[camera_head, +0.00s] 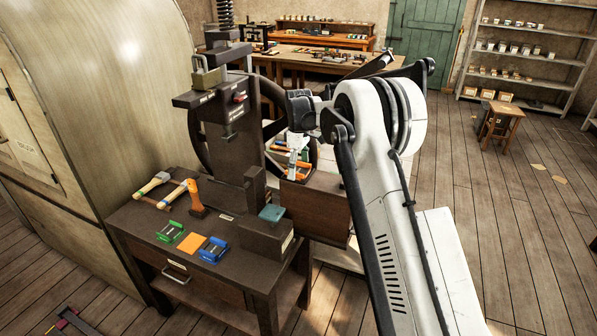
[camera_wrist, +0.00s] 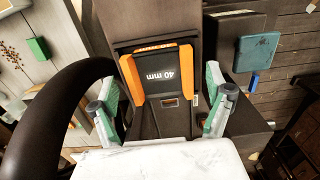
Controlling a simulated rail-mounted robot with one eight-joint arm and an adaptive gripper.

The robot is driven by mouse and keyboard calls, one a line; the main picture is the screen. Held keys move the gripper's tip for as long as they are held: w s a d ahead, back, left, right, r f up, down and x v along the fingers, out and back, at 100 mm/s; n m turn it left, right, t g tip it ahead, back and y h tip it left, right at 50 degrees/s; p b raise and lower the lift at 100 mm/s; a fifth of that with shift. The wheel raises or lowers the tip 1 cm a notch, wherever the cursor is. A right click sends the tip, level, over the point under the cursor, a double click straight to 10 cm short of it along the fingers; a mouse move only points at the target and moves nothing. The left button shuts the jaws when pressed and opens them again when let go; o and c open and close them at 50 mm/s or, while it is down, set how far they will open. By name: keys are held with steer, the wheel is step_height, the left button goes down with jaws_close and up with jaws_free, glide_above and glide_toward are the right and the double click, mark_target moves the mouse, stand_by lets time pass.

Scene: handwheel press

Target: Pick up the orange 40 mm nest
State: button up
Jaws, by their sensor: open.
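The orange 40 mm nest (camera_wrist: 158,75) shows in the wrist view as a dark block with orange side rails and a "40 mm" label. My gripper (camera_wrist: 160,95) is open, with one green-and-grey finger on each side of it. Gaps show between the fingers and the nest, and I cannot tell the depth between them. In the head view the orange nest (camera_head: 303,174) is partly hidden beneath my gripper, beside the press. My fingers are small and hard to make out there.
The dark press (camera_head: 228,140) stands left of my arm; its black handwheel (camera_wrist: 62,95) curves close to my left finger. The bench holds a green nest (camera_head: 170,232), a flat orange square (camera_head: 191,242), a blue nest (camera_head: 212,250), hammers (camera_head: 178,192) and a teal block (camera_head: 271,213).

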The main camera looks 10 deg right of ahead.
steer(key=shift+c, duration=0.5)
steer(key=c, duration=1.4)
steer(key=shift+c, duration=0.8)
steer(key=shift+r, duration=0.1)
